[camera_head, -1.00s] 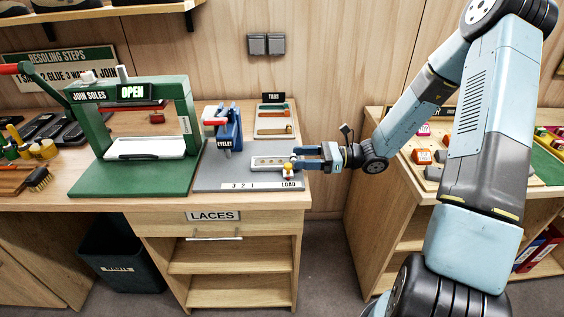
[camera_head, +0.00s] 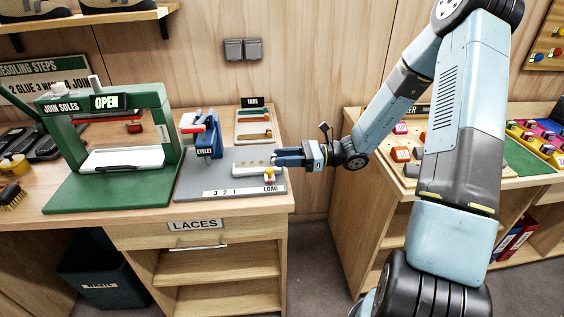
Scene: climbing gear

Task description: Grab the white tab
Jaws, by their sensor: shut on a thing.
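The white tab (camera_head: 247,168), a pale strip with a row of small gold dots, lies along the grey plate of the eyelet press, above the "3 2 1 LOAD" label. My gripper (camera_head: 276,158) reaches in from the right, its blue fingers at the tab's right end. It is shut on that end, though the contact is small and partly hidden. A small knob with a yellow top (camera_head: 269,172) stands just in front of the fingers.
The blue eyelet press (camera_head: 207,138) stands behind and left of the tab. A tabs tray (camera_head: 238,128) with coloured tabs lies behind. The green sole press (camera_head: 165,130) is at left. A gap separates this bench from the right-hand one.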

